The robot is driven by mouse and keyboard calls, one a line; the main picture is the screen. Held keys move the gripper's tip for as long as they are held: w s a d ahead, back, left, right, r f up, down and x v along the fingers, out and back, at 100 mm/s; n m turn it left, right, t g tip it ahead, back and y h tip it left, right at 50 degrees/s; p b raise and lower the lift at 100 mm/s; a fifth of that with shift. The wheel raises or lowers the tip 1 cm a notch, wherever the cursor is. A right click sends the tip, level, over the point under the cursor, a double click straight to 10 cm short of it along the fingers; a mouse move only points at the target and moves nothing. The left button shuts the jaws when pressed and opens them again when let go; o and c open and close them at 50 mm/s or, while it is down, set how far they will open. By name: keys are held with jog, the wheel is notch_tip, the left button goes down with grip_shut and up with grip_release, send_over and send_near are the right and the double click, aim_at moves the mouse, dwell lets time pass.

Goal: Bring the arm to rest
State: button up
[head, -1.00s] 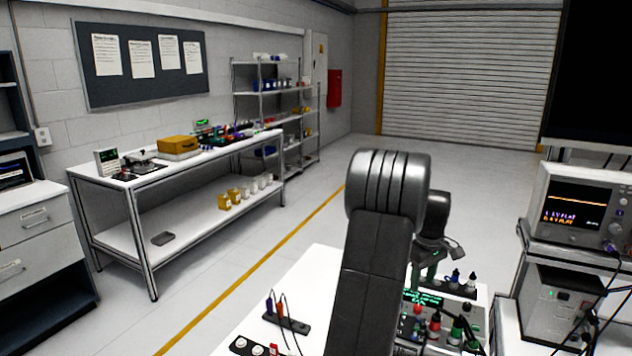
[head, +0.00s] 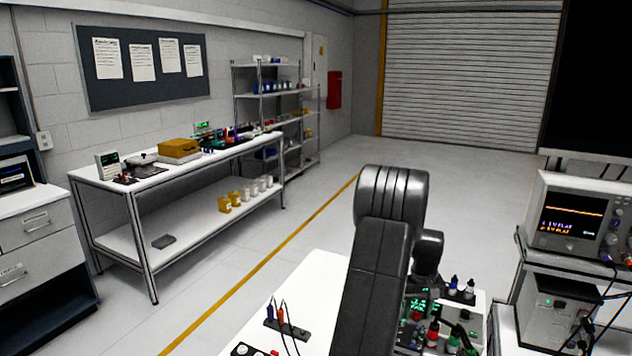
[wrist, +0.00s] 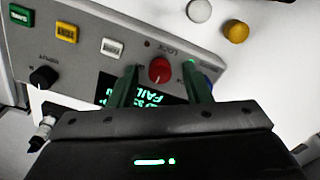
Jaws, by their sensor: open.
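My gripper (wrist: 160,74) shows in the wrist view with its two green fingers apart. Nothing is held between them. Beyond the fingers is a grey device panel (wrist: 85,50) with a red knob (wrist: 160,70) that appears between the fingertips. I cannot tell how far the knob is from them. A dark display (wrist: 150,97) with green text, partly "FAIL", is partly covered by the fingers and gripper body. In the head view my bent arm (head: 378,260) rises over the white bench (head: 318,275) and hides much of the device; the fingers cannot be made out there.
A dark holder with probe leads (head: 287,328) lies on the bench left of my arm. An instrument with a lit screen (head: 572,215) stands at right with hanging cables. The floor behind is open.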

jog(key=m+p, duration=0.3)
jog(key=m, duration=0.3)
jog(key=shift+r, duration=0.1)
jog(key=shift+r+b, duration=0.65)
jog(key=shift+r, duration=2.05)
